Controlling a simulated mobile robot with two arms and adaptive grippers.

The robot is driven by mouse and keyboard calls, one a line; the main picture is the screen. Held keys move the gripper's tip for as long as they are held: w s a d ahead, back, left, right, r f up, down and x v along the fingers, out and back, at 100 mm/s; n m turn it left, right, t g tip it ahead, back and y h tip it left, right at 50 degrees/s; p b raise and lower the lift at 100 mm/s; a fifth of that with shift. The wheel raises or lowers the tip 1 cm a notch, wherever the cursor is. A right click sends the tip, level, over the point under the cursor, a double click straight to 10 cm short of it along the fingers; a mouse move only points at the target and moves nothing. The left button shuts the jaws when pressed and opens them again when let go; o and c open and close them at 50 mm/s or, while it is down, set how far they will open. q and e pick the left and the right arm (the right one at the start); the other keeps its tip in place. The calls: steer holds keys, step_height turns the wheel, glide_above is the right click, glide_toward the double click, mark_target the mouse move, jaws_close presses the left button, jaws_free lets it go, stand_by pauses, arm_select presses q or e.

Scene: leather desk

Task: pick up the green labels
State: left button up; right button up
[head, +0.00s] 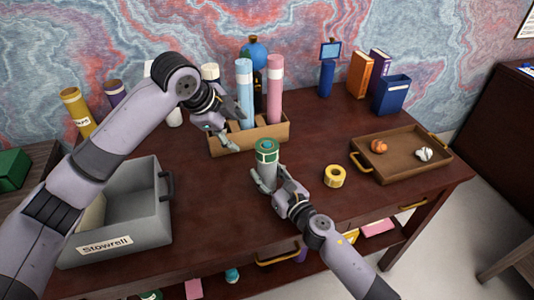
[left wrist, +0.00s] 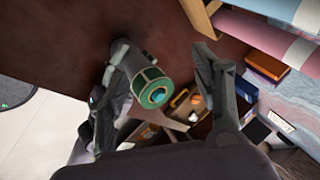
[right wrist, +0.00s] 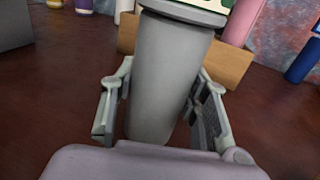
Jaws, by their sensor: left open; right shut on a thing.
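My right gripper (head: 266,184) is shut around a grey cylinder (right wrist: 168,75), which stands about upright. Its upper end is green with pale patches (head: 267,152) and a teal centre. In the left wrist view this green end (left wrist: 152,88) shows between my left fingers, but farther off. I cannot tell whether the green part is a separate roll, or whether the cylinder touches the desk. My left gripper (head: 224,139) is open and empty, left of the green end and in front of the wooden box. The right fingers (right wrist: 160,100) flank the cylinder in the right wrist view.
A yellow roll (head: 335,176) lies right of the right gripper. A wooden box (head: 278,132) holds blue and pink rolls. A brown tray (head: 397,168) with two small items is at right, a grey bin (head: 150,225) at left. Desk lies bare around the yellow roll.

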arm_select(q)
steer(key=shift+o, duration=0.6)
steer(key=m, duration=0.1)
steer(key=a+f+m+t, duration=0.1)
steer(key=m, duration=0.1)
steer(key=shift+f+t+y, duration=0.15)
steer(key=shift+t+y, duration=0.15)
steer(key=shift+o, duration=0.2)
steer(key=m, duration=0.1)
steer(key=m+t, duration=0.1)
steer(key=shift+s+a+f+m, duration=0.1)
steer(key=shift+s+f+m, duration=0.15)
steer(key=shift+m, duration=0.05)
steer(key=m+t+h, duration=0.3)
steer(key=m+t, duration=0.1)
steer(key=m, duration=1.2)
glide_toward(265, 148)
steer(key=shift+m, duration=0.3)
steer(key=x, duration=1.1)
steer(key=shift+w, duration=0.1)
steer(key=shift+c, duration=0.2)
steer(key=c, duration=1.2)
